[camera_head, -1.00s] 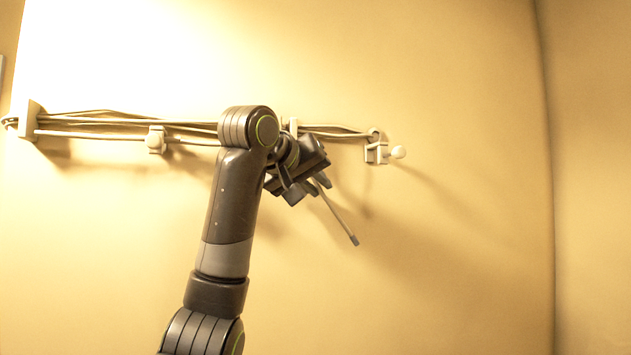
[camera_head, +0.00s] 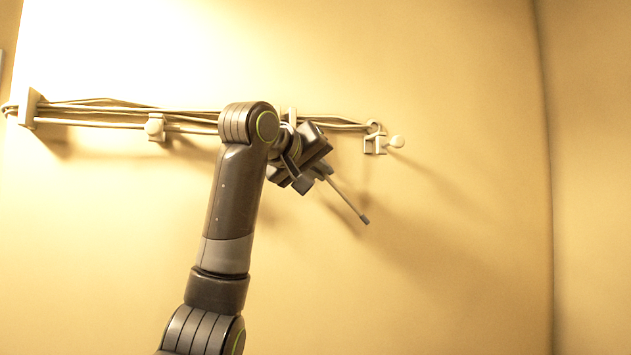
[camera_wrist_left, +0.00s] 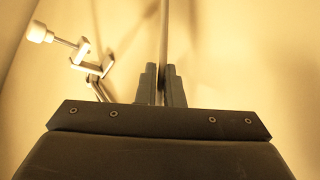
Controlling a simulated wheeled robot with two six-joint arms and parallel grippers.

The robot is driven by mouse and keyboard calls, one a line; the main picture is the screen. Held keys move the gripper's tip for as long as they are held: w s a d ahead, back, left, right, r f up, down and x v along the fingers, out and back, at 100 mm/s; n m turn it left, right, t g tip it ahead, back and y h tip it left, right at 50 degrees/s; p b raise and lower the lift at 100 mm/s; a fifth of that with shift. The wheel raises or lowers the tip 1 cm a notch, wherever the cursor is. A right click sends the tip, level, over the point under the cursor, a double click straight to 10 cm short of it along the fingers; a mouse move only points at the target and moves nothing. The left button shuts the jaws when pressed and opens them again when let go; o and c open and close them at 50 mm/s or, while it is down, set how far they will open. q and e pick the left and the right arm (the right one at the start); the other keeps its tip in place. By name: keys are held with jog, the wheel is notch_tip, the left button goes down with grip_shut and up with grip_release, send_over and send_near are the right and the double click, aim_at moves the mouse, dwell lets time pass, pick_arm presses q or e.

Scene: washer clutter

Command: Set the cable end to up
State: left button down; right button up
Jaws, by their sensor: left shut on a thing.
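The cable end (camera_head: 348,201) is a thin grey rod with a darker tip. In the head view it sticks out from my left gripper (camera_head: 322,172), slanting down to the right, with the tip lowest and free of the wall fittings. In the left wrist view the cable (camera_wrist_left: 164,35) runs between the two fingers of my left gripper (camera_wrist_left: 161,72), which are shut on it. Its tip is not visible there. My right gripper is not in view.
Several cables (camera_head: 90,108) run along the wall through a bracket (camera_head: 28,107) at left and a knobbed clip (camera_head: 155,127). A clamp with a round white knob (camera_head: 397,142) stands at right; its knob (camera_wrist_left: 38,32) shows in the wrist view. The wall below is clear.

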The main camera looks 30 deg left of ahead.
pick_arm(q)
jog(key=n+t+b, duration=0.1)
jog(key=w+d+r+t+b, duration=0.1)
jog(key=r+n+t+b, duration=0.1)
jog(key=b, duration=0.1)
jog(key=shift+w+d+n+t+h, duration=0.15)
jog(key=shift+w+n+t+h, duration=0.1)
jog(key=shift+n+t+h, duration=0.05)
jog(key=r+n+t, duration=0.1)
jog(key=t+b, duration=0.1)
jog(key=r+n+b, duration=0.1)
jog(key=shift+w+d+r+n+t+y, duration=0.3)
jog(key=shift+t+y, duration=0.1)
jog(key=shift+r+n+t+b, duration=0.35)
jog(key=shift+r+n+t, duration=0.15)
jog(key=shift+n, duration=0.1)
jog(key=shift+s+r+y, duration=0.1)
jog(key=shift+r+y, duration=0.1)
jog(key=shift+y, duration=0.2)
jog(key=c, duration=1.8)
grip_release()
jog(key=shift+f, duration=0.1)
